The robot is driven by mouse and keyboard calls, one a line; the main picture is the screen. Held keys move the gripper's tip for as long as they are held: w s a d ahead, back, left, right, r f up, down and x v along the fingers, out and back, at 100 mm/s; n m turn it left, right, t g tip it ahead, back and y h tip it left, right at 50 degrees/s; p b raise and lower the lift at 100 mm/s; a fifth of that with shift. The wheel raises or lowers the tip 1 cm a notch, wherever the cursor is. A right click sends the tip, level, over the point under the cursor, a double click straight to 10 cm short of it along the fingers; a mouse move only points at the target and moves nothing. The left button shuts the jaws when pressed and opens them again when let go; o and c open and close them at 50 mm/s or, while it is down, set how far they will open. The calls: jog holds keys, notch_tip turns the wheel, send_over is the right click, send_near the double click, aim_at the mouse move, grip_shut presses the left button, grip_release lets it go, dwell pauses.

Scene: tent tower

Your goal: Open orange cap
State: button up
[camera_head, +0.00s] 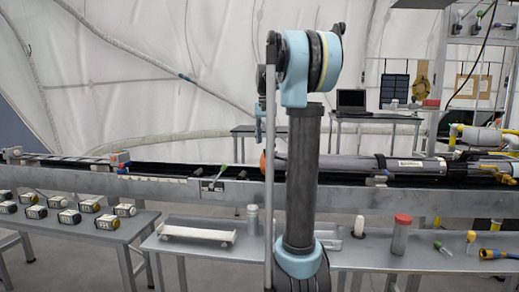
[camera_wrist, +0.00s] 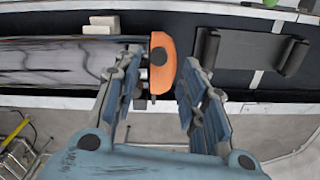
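The orange cap (camera_wrist: 162,63) sits on the right end of a long grey metal tube (camera_wrist: 60,62) in the wrist view. It has a rounded face with a dark round spot. My gripper (camera_wrist: 162,58) is open, with one finger on each side of the cap in the picture. Gaps show between the fingers and the cap, and I cannot tell how far above it they are. In the head view a bit of the orange cap (camera_head: 263,164) shows beside my arm, which hides much of the tube's end.
The tube lies on a long metal rail bench (camera_head: 420,198). A black bracket (camera_wrist: 270,52) stands right of the cap. A low table in front holds a red-capped cylinder (camera_head: 400,235) and a white tray (camera_head: 197,234). Several small devices (camera_head: 70,216) stand on the left table.

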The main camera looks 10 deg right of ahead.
aim_at(265, 160)
jog(key=shift+f, duration=1.9)
